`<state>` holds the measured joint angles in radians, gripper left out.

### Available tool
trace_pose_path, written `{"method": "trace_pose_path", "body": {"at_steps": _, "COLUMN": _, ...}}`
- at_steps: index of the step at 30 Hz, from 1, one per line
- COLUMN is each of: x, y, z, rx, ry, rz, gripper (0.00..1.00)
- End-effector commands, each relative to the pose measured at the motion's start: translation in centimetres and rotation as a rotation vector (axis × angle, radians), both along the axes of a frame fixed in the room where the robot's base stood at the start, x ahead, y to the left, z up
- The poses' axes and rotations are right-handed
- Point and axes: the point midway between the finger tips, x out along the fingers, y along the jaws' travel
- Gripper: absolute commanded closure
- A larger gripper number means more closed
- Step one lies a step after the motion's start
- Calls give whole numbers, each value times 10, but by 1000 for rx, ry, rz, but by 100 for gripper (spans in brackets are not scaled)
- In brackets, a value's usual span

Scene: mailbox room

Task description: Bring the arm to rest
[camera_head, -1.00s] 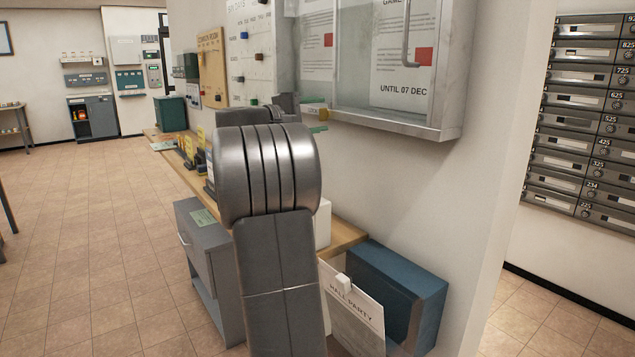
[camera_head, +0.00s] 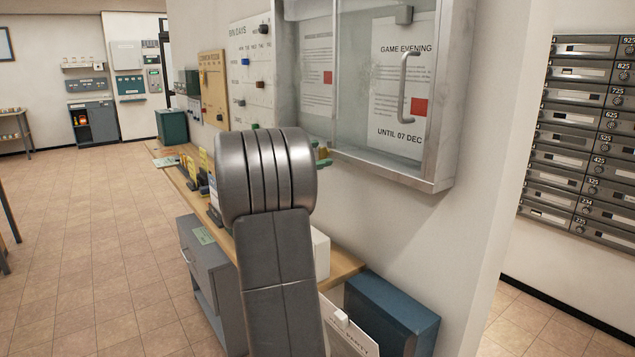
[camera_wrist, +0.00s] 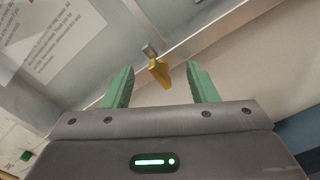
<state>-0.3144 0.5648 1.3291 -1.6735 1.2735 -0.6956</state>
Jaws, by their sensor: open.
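My gripper (camera_wrist: 160,70) shows in the wrist view with two green fingers spread apart. A brass-yellow piece (camera_wrist: 159,72) on a small grey lock-like fitting (camera_wrist: 149,50) shows in the gap between them, beyond the fingertips. The fingers do not visibly touch it. In the head view my own grey arm hides most of the gripper. Only a little green (camera_head: 322,160) shows past its right side, below the glass notice cabinet (camera_head: 446,110).
The cabinet's metal frame and handle (camera_head: 403,88) stand out from the wall. A wooden shelf (camera_head: 345,262) with several items runs below, beside a blue box (camera_head: 400,310). Mailboxes (camera_head: 585,130) are at right. The tiled floor (camera_head: 95,235) at left is largely clear.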

Motion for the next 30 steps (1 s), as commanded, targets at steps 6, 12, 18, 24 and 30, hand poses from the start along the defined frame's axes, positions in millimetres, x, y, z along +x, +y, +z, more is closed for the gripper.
{"method": "trace_pose_path", "body": {"at_steps": 6, "x": 0, "y": 0, "z": 6, "rx": -99, "ry": 137, "rz": 0, "gripper": 47}}
{"method": "trace_pose_path", "body": {"at_steps": 12, "x": 1, "y": 1, "z": 5, "rx": -188, "ry": 260, "rz": 1, "gripper": 47}}
{"method": "trace_pose_path", "body": {"at_steps": 18, "x": 1, "y": 1, "z": 4, "rx": -263, "ry": 362, "rz": 0, "gripper": 47}}
{"method": "trace_pose_path", "body": {"at_steps": 24, "x": 1, "y": 1, "z": 2, "rx": -303, "ry": 417, "rz": 0, "gripper": 47}}
{"method": "trace_pose_path", "body": {"at_steps": 30, "x": 2, "y": 1, "z": 0, "rx": -312, "ry": 430, "rz": 0, "gripper": 47}}
